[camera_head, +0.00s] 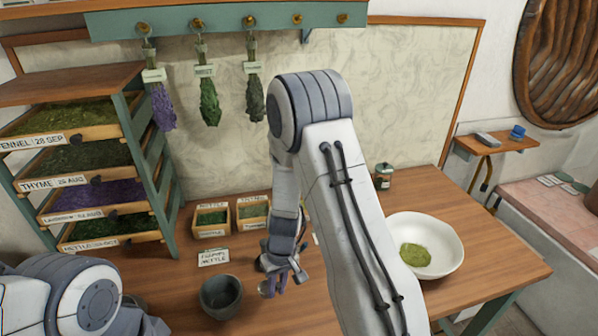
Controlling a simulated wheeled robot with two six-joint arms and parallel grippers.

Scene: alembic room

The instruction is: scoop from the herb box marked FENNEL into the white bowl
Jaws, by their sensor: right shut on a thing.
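The white bowl (449,241) stands on the right of the table with a heap of green herb (415,254) in it. Two small wooden herb boxes stand at the back of the table, a left one (211,235) and a right one (253,226); their labels are too small to read surely. A top rack tray (101,132) is marked FENNEL 28 SEP. My right gripper (278,284) is low over the table, right of the dark bowl, shut on a small scoop, mostly hidden by the fingers. My left arm shows at the lower left; its gripper is out of view.
A dark bowl (221,297) stands at the front. A card (213,257) lies before the boxes. A small jar (383,176) stands at the back. The drying rack (162,185) fills the left, and herb bunches hang above. My right arm hides part of the middle.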

